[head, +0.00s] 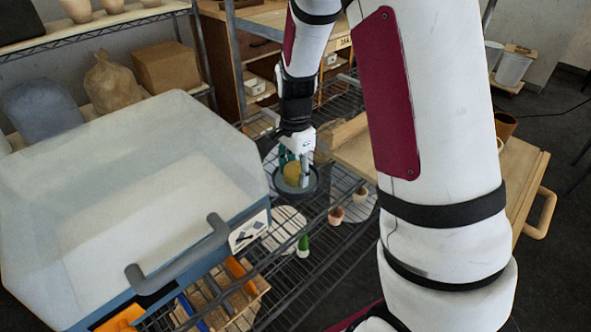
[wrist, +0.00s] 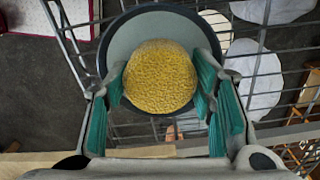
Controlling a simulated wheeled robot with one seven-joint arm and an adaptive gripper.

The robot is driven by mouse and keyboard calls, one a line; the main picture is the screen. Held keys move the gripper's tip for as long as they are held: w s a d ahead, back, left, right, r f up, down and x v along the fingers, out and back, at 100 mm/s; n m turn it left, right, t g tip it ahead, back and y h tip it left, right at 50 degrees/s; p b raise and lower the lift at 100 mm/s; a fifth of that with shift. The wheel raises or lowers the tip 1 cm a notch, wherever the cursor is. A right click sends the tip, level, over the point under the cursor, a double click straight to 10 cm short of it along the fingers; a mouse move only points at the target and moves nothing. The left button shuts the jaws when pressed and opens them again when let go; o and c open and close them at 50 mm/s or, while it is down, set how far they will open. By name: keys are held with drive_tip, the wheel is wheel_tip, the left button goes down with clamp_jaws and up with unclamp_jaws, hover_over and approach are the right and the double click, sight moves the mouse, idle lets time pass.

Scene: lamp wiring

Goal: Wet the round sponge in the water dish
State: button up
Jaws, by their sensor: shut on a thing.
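The round yellow sponge (wrist: 160,78) is held between the teal finger pads of my gripper (wrist: 165,100). In the wrist view it sits over the round dark-rimmed water dish (wrist: 122,38), covering part of the dish's lower side. In the head view my gripper (head: 294,172) points down with the sponge (head: 291,171) at its tips, within the outline of the dish (head: 311,187). Whether the sponge touches the water or hangs just above it I cannot tell. The water surface itself is hard to make out.
The dish is on a wire rack (head: 345,235) with small pots (head: 335,215) and a green-tipped item (head: 303,243) nearby. A large blue-and-white lidded machine (head: 130,200) stands close on the left. A wooden board (head: 355,150) lies to the right.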

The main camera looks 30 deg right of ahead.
sight(296, 168)
idle(0.3)
drive_tip(key=shift+r+p, duration=2.2)
drive_tip(key=shift+r, duration=1.25)
drive_tip(key=shift+s, duration=0.1)
